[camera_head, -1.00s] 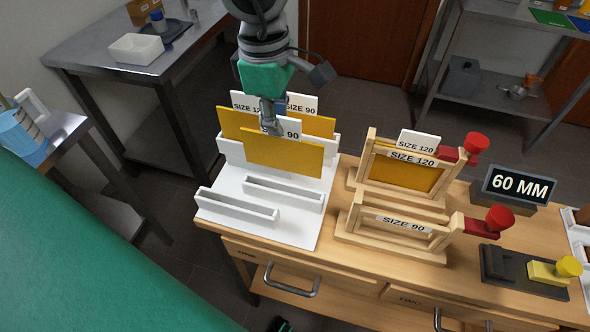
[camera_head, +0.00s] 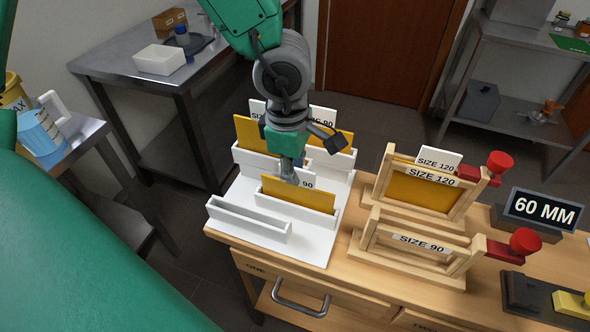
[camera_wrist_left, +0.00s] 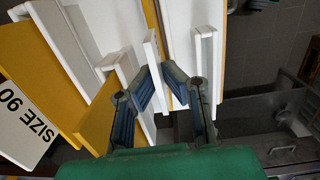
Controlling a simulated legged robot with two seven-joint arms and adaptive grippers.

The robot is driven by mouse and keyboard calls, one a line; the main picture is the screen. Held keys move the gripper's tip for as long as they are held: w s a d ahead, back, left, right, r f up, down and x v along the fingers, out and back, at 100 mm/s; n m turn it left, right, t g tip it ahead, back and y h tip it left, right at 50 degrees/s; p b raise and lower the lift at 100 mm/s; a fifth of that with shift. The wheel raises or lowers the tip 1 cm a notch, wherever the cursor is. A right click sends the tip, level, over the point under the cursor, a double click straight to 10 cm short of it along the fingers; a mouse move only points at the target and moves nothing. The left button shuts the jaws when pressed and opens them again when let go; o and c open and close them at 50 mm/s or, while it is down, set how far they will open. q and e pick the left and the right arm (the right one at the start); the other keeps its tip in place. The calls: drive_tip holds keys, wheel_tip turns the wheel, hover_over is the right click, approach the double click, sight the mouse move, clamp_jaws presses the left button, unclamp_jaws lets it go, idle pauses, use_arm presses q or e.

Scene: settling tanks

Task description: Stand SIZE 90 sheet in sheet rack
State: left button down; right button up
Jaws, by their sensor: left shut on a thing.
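The held sheet (camera_head: 298,194) is yellow with a white label (camera_head: 307,182), of which only "90" shows. It stands upright at the front right slot of the white sheet rack (camera_head: 248,190), its lower edge hidden behind the slot wall. My left gripper (camera_head: 289,180) comes down from above and is shut on the sheet at its label. In the left wrist view the fingertips (camera_wrist_left: 158,78) close around a thin white edge. A SIZE 90 label (camera_wrist_left: 25,122) shows there at the left; I cannot tell which sheet bears it. My right gripper is not in view.
Yellow sheets (camera_head: 245,132) stand in the rack's back slots; the front left slot (camera_head: 250,218) is empty. Wooden frames marked SIZE 120 (camera_head: 432,177) and SIZE 90 (camera_head: 421,243), with red clamps, stand to the right. A 60 MM display (camera_head: 543,208) is farther right.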

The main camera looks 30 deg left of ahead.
use_arm(q)
drive_tip(key=c, duration=1.7)
unclamp_jaws()
drive_tip(key=shift+f, duration=0.1)
drive_tip(key=r+p, duration=0.1)
drive_tip(key=r, duration=0.3)
drive_tip(key=r+p, duration=0.1)
drive_tip(key=r, duration=0.3)
drive_tip(key=r+p, duration=0.1)
drive_tip(key=r, duration=0.3)
drive_tip(key=shift+s+a+r, duration=0.1)
drive_tip(key=shift+s+a, duration=0.1)
drive_tip(key=shift+a, duration=0.2)
